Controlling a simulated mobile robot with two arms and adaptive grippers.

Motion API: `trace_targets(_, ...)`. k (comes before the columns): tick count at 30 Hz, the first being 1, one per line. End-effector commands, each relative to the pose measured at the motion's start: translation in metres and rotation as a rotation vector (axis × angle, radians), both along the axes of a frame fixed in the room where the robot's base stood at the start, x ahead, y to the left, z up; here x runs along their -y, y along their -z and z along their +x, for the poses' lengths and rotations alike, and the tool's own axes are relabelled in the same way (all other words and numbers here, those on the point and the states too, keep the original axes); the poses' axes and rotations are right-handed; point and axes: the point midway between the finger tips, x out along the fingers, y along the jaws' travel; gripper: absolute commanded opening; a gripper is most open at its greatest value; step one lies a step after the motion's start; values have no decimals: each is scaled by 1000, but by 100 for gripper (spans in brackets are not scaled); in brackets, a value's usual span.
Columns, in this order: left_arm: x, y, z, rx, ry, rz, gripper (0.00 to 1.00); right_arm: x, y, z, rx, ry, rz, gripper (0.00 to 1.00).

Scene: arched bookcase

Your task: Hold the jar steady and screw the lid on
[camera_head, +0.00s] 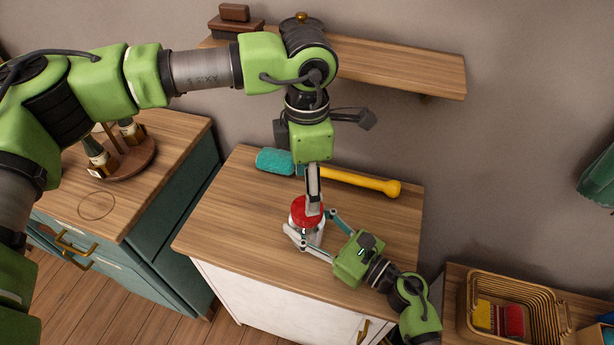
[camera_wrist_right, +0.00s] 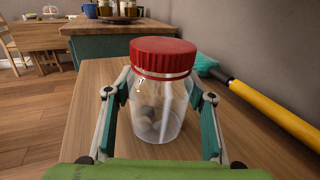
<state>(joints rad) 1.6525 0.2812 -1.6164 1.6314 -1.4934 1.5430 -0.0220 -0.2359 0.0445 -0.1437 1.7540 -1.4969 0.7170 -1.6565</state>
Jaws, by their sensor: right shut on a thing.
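The clear glass jar (camera_wrist_right: 158,112) stands upright on the wooden counter (camera_head: 235,215) with a few pale, roundish things inside. The red ribbed lid (camera_wrist_right: 163,57) sits on the jar's mouth and looks about level; how far it is threaded cannot be told. It also shows in the head view (camera_head: 300,212). My right gripper (camera_head: 311,228) is shut around the jar, one finger on each side below the lid. My left gripper (camera_head: 314,208) points down over the lid in the head view. Its fingers show edge-on, so their opening is unclear. It does not show in the right wrist view.
A brush with a teal head (camera_head: 275,162) and yellow handle (camera_head: 365,182) lies behind the jar. A wall shelf (camera_head: 400,68) is above. A wicker basket (camera_head: 560,318) stands at the lower right. The counter left of the jar is clear.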

Motion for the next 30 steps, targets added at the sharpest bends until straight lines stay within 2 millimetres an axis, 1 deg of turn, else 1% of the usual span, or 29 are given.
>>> trace_targets(3, 0, -1, 0, 0, -211, 0, 60, 0, 0, 0, 0, 0, 0, 0)
trace_targets(30, 0, -12, 0, 1, -1824, 0, 60, 0, 0, 0, 0, 0, 0, 0)
